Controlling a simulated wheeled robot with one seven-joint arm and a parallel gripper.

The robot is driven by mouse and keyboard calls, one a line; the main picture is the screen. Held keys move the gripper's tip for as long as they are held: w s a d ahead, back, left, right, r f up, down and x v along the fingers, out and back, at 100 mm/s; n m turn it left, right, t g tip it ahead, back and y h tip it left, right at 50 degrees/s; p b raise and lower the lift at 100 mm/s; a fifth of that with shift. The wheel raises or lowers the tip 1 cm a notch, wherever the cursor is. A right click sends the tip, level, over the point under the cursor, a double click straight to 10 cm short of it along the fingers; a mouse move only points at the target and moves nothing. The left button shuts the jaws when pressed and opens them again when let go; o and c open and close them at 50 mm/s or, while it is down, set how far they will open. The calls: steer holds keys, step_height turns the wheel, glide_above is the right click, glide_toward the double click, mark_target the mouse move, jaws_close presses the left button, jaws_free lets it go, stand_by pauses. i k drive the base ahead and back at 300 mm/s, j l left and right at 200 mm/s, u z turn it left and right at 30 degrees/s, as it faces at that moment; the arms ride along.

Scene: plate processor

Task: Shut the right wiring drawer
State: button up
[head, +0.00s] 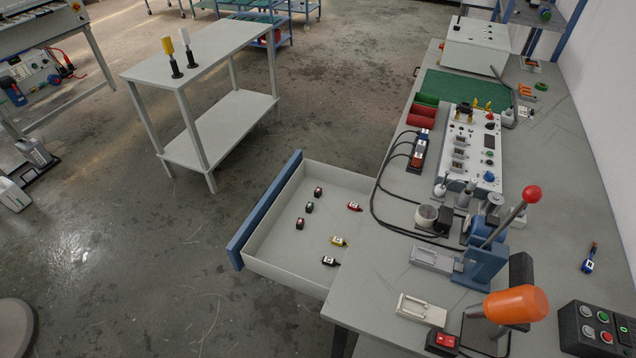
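A drawer stands pulled out from the left side of the grey workbench (410,262), over the open floor. It has a blue front panel (264,212) and a pale tray (285,262). My gripper is not in view.
On the bench stand a lever press (486,255) with a red knob, an orange handle (516,304), a button box (597,331) and a panel (470,150). A grey two-shelf table (205,60) stands beyond the drawer. The floor (130,270) left of the drawer is clear.

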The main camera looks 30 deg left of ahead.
mark_target(269, 244)
steer(key=k+j+u, duration=0.15)
steer(key=j, duration=1.3)
steer(key=j+u, duration=0.2)
steer(key=j, duration=1.25)
steer(key=i+j+u, duration=0.1)
steer(key=j+u, duration=0.2)
steer(key=u, duration=0.2)
steer(key=i+j+u, duration=0.15)
steer(key=u, duration=0.35)
steer(key=i+j+u, duration=0.2)
steer(key=u, duration=0.3)
steer(key=j, duration=0.1)
